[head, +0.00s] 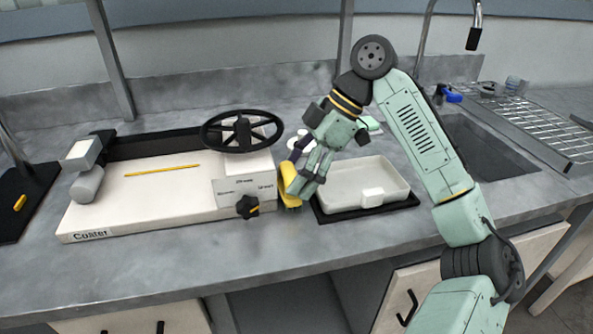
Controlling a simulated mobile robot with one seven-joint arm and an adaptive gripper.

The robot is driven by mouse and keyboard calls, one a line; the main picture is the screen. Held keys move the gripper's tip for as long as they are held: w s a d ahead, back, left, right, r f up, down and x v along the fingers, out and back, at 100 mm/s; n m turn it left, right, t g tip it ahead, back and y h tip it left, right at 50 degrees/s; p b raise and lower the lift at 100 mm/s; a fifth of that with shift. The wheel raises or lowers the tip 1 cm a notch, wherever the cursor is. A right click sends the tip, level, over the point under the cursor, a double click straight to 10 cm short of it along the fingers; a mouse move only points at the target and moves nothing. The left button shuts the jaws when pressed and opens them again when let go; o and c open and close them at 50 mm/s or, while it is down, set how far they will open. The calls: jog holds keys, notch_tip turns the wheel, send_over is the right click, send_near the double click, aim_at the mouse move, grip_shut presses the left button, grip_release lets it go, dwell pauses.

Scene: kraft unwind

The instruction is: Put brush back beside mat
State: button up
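Whether the brush touches the counter is also unclear. A white tray (345,202) with a small white block (372,197) in it stands on the mat, right of my gripper.
The coater (140,225), with a black handwheel (242,131) and a knob (248,206), fills the counter's left-middle, close to the brush. A sink (480,145) lies at the right. Another dark mat (12,225) lies at far left. The front counter strip is clear.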

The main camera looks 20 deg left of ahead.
jog(key=o, duration=0.4)
jog(key=shift+r, duration=0.1)
jog(key=v, duration=1.2)
